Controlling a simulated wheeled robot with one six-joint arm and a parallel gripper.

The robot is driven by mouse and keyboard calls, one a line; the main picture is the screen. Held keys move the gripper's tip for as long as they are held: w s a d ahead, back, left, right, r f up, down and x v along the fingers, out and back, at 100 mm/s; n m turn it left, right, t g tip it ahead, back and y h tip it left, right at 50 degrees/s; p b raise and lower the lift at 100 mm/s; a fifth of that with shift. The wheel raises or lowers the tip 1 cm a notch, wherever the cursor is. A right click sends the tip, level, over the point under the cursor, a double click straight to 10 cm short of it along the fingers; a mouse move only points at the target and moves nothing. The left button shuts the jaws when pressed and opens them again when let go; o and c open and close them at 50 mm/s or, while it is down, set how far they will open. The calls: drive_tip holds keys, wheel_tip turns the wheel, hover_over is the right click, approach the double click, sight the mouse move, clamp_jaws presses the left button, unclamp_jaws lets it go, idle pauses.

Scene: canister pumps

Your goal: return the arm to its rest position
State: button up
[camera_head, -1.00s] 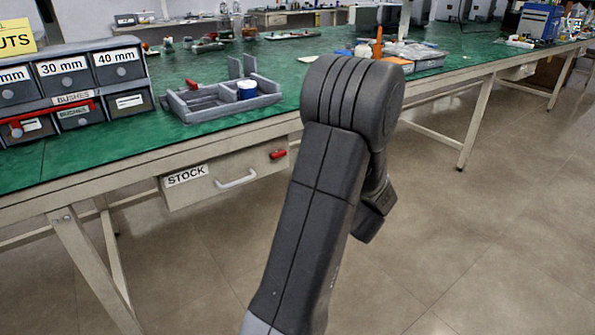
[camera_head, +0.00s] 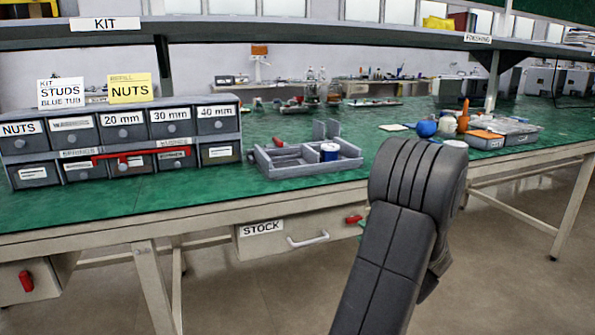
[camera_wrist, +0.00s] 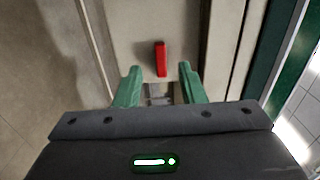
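My arm (camera_head: 395,245) rises from the bottom of the head view, its bend at bench-top height in front of the bench. My gripper is mostly hidden behind the arm there. In the wrist view, my gripper (camera_wrist: 159,72) has two green fingers spread apart with nothing held between them. A red tab (camera_wrist: 160,58) on a pale panel lies beyond the fingertips. In the head view, a red tab (camera_head: 354,219) sits at the right end of the STOCK drawer (camera_head: 270,245), close beside the arm.
The green bench (camera_head: 230,200) carries a drawer cabinet (camera_head: 120,140), a grey tray (camera_head: 300,160) with a blue-and-white cup, and organiser boxes (camera_head: 510,128) at right. A shelf (camera_head: 300,32) runs above. Open floor (camera_head: 515,265) lies at right, below the bench.

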sight(352, 222)
drive_tip(key=b+x, duration=0.1)
drive_tip(key=x, duration=0.4)
drive_tip(key=shift+w, duration=0.25)
drive_tip(key=shift+s, duration=0.1)
